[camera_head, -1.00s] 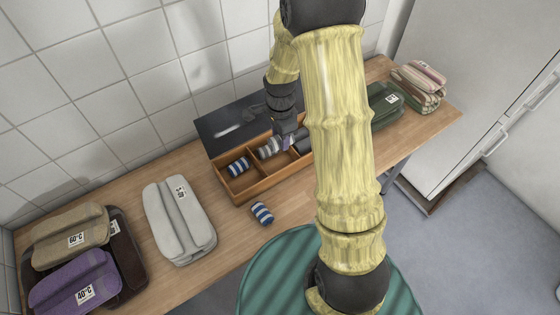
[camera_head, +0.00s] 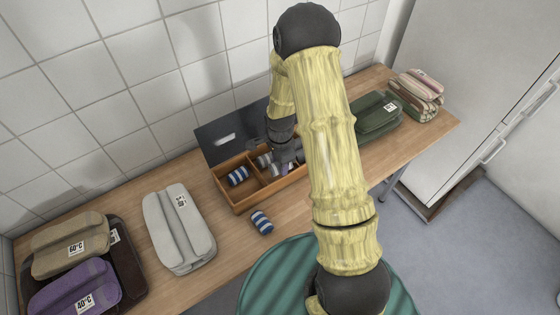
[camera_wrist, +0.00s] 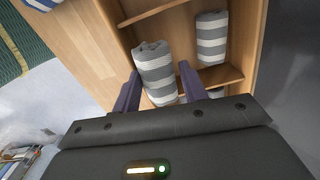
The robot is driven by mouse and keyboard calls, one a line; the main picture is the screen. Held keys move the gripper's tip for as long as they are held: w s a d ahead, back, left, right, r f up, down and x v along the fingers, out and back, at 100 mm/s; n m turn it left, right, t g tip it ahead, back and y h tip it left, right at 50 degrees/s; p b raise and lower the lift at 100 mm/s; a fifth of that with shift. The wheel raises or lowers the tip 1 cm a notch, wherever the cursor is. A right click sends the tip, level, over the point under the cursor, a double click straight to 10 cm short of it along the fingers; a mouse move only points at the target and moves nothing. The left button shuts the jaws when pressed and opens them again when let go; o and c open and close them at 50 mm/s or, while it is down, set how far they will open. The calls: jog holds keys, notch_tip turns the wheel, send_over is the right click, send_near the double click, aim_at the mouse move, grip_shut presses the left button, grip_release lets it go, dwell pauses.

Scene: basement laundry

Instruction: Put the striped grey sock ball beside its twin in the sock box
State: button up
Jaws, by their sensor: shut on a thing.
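My gripper (camera_head: 282,164) is shut on a striped grey sock ball, seen between the fingers in the wrist view (camera_wrist: 155,66). It hangs low at the middle compartment of the wooden sock box (camera_head: 243,208). Its twin, another grey-and-white striped sock ball (camera_wrist: 211,36), lies in that compartment, a little apart from the held one, and shows in the head view (camera_head: 264,160). Whether the held ball touches the floor of the box, I cannot tell. My gripper partly hides it in the head view.
A blue striped ball (camera_head: 238,175) lies in the left compartment; another (camera_head: 262,222) lies on the table before the box. The dark lid (camera_head: 222,138) stands open behind. Folded grey (camera_head: 180,228) and green (camera_head: 376,118) cloths flank the box. A divider (camera_wrist: 220,76) stands near the fingers.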

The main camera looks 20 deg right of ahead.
jog(key=shift+w+f, duration=0.1)
jog(key=shift+f, duration=0.15)
jog(key=shift+b, duration=0.3)
